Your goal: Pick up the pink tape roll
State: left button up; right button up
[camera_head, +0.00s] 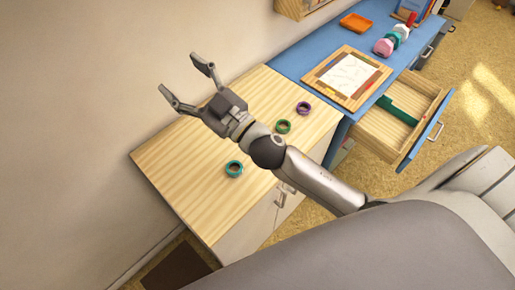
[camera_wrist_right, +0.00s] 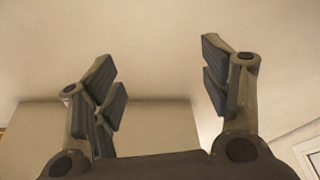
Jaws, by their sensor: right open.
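My right gripper (camera_head: 180,74) is open and empty, raised above the wooden cabinet top and pointing toward the wall. In the right wrist view its fingers (camera_wrist_right: 162,85) are wide apart with only the plain wall behind. A pink rounded item (camera_head: 383,47) stands on the blue desk, far to the right of the gripper; I cannot tell if it is a tape roll. On the wooden top lie a purple roll (camera_head: 304,108), a green roll (camera_head: 284,126) and a teal roll (camera_head: 234,168), all apart from the gripper. My left gripper is not in view.
The wooden cabinet top (camera_head: 175,165) is mostly clear. On the blue desk (camera_head: 300,60) are a wooden-framed board (camera_head: 347,77), an orange tray (camera_head: 355,22), and white and teal items beside the pink one. An open drawer (camera_head: 400,112) juts out at the right.

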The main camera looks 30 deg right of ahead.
jog(key=s+a+r+n+g+y, duration=0.1)
jog(key=s+a+n+g+y, duration=0.4)
jog(key=a+n+g+y, duration=0.6)
jog(key=s+f+n+g+h, duration=0.45)
jog(key=f+n+g, duration=0.25)
jog(key=f, duration=0.2)
jog(key=w+d+f+m+g+h, duration=0.1)
jog(key=w+d+f+h, duration=0.2)
jog(key=d+f+h, duration=0.75)
jog(key=w+d+m+h, duration=0.2)
jog(key=d+m+h, duration=0.15)
jog(key=d, duration=1.15)
jog(key=shift+h, duration=0.55)
notch_tip(320, 180, down, 5)
jog(key=shift+r+p, duration=0.1)
jog(key=shift+p, duration=0.35)
notch_tip(320, 180, down, 5)
jog(key=shift+w+a+r+p, duration=0.1)
jog(key=shift+p, duration=0.85)
jog(key=shift+f, duration=0.5)
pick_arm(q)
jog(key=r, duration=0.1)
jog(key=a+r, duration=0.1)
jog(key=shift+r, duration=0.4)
pick_arm(e)
jog(key=c, duration=0.9)
